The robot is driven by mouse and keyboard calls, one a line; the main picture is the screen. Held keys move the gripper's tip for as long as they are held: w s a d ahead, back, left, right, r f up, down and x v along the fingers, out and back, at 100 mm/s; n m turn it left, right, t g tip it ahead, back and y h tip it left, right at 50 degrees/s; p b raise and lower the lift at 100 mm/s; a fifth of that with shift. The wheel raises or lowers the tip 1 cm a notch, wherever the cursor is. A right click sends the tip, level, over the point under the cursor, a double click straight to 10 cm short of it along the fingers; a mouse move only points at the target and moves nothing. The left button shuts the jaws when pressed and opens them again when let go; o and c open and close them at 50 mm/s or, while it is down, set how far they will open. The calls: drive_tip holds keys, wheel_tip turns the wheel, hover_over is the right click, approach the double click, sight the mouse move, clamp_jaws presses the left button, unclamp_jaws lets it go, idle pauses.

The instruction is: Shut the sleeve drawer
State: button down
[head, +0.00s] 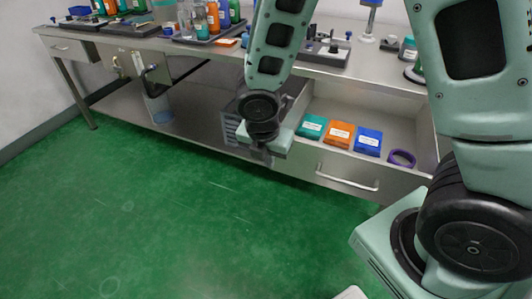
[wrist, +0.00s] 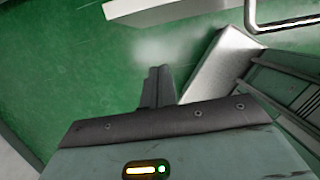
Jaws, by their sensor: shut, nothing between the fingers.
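The sleeve drawer (head: 318,168) stands pulled out from under the right part of the bench. Its metal front has a bar handle (head: 347,180). Its inside shows, with teal, orange and blue packets and a purple ring in it. My gripper (head: 268,157) is by the left end of the drawer front, and in the head view it overlaps that corner. I cannot tell whether it touches. In the wrist view the fingers (wrist: 157,75) are together and empty, over green floor. A bent metal bar (wrist: 252,22) at the wrist view's top right looks like the handle.
A grey slatted unit (head: 231,127) stands under the bench behind my gripper. The bench top (head: 180,47) carries bottles, trays and small tools. A closed drawer (head: 62,47) is at the far left. The green floor (head: 150,210) in front is clear.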

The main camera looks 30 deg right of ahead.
drive_tip(key=shift+w+d+f, duration=0.6)
drive_tip(key=shift+w+d, duration=0.1)
drive_tip(key=shift+d, duration=0.25)
drive_tip(key=shift+w+d+f, duration=0.55)
drive_tip(key=shift+w+d, duration=0.15)
drive_tip(key=shift+d, duration=0.2)
